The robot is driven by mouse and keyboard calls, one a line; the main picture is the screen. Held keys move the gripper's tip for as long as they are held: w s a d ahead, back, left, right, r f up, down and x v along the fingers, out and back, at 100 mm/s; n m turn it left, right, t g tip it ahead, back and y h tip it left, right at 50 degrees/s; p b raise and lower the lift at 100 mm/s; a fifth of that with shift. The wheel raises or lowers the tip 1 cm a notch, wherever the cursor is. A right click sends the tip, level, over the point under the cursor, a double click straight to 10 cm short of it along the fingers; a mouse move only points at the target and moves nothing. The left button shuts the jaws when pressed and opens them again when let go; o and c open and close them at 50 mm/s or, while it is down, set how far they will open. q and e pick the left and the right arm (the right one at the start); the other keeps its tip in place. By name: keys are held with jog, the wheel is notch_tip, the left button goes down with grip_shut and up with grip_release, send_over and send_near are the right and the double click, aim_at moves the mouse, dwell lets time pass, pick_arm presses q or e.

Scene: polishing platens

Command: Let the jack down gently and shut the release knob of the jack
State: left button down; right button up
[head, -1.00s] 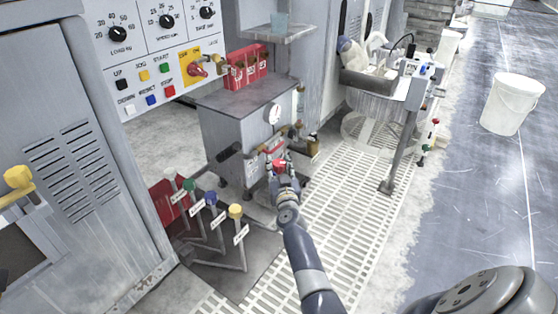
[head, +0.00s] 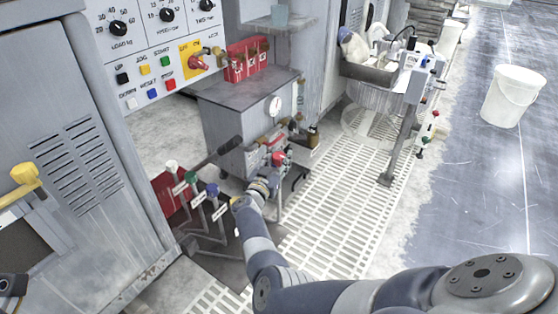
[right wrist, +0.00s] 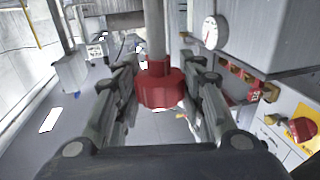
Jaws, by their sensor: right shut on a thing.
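The red release knob (right wrist: 160,90) sits on a grey rod in the right wrist view, between the two fingers of my right gripper (right wrist: 160,103). The fingers are closed on its sides. In the head view, the red knob (head: 278,158) shows at the front of the grey cabinet unit with a round gauge (head: 273,105). My right gripper (head: 276,172) is at the knob there, with the arm reaching in from the lower right. A dark bar handle (head: 230,145) sticks out at the left of the unit. I cannot tell the jack's height. My left gripper is not visible.
Levers with a white (head: 171,166), a green (head: 190,177) and a blue knob (head: 212,190) stand close left of my right arm. A sink unit (head: 370,70) stands behind. A white bucket (head: 513,95) stands on open floor at the right.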

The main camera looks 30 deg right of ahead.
dwell(0.3)
jog(key=o, duration=1)
jog(key=shift+o, duration=0.2)
